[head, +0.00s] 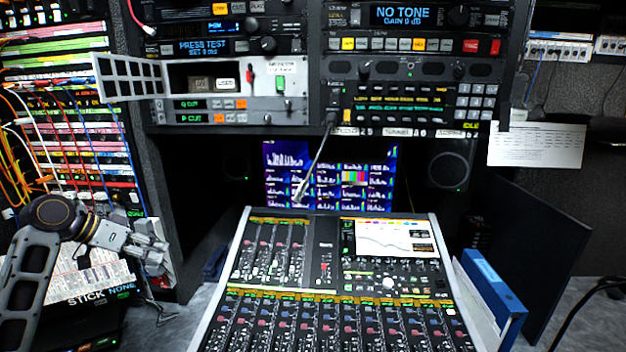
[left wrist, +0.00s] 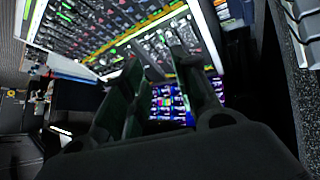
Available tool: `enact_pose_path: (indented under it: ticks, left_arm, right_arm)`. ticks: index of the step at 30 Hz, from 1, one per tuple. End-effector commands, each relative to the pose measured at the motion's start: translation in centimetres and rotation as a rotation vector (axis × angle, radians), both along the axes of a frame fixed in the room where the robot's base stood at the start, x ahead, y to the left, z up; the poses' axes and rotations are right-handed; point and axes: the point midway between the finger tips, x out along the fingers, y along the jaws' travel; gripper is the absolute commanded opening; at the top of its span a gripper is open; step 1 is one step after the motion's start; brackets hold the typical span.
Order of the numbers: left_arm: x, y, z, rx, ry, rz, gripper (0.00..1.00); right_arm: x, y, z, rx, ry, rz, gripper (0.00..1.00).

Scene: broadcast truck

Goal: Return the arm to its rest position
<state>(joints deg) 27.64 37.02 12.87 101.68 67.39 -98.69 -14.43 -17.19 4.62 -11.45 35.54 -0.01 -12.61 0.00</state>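My left arm (head: 70,235) comes in from the left edge of the head view, bent at a dark round joint. My left gripper (head: 158,254) is at the left, beside the mixing console and apart from it, in front of the cable rack. In the left wrist view its two dark fingers (left wrist: 160,85) stand apart with a gap between them. Nothing shows between them, so it is open and empty. My right arm and gripper are in neither view.
The mixing console (head: 330,255) fills the lower middle. A gooseneck microphone (head: 315,165) hangs above it, before a monitor (head: 328,174). A grille-like flap (head: 128,78) sticks out left from the equipment rack (head: 345,95). Cables cover the left rack (head: 75,130). A blue binder (head: 490,285) stands right.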

Motion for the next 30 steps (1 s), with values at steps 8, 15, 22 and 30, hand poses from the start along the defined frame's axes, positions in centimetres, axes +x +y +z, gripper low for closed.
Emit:
enact_pose_path:
  ticks: [8, 15, 22, 30]
  left_arm:
    - [-1.8, -3.7, -8.8, 0.085, 0.1, 0.032, 0.3]
    - [-4.3, -6.6, -15.1, 0.153, 0.165, 0.057, 0.3]
    - [-7.5, -9.3, -20.2, 0.209, 0.214, 0.08, 0.3]
    - [-11.8, -12.2, -24.8, 0.263, 0.257, 0.112, 0.3]
  right_arm:
    - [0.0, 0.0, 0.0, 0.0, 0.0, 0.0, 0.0]
    - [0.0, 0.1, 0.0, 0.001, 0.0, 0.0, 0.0]
    - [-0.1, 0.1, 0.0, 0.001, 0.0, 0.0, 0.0]
    - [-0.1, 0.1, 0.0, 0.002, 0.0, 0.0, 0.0]
